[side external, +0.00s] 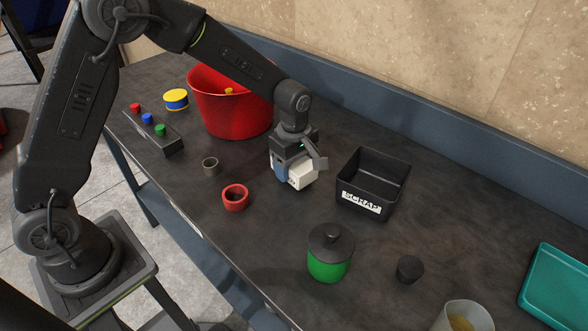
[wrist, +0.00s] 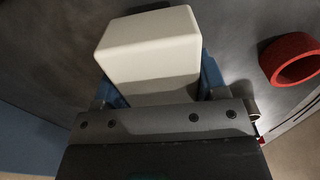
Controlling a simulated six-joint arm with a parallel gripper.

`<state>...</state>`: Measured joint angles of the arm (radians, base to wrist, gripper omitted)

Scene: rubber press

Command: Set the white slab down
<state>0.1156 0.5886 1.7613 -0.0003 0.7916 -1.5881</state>
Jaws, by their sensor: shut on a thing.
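The white slab (side external: 300,176) is an off-white block held in my gripper (side external: 287,172), low over the dark worktop in the middle of the side external view. The slab fills the middle of the wrist view (wrist: 150,55), between blue fingers on its two sides. My gripper (wrist: 158,92) is shut on it. I cannot tell whether the slab's underside touches the worktop.
A black SCRAP bin (side external: 373,183) stands right of my gripper. A red bucket (side external: 230,105) stands behind left. A green jar (side external: 329,253) stands in front. Worktop (side external: 275,235) is clear between.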

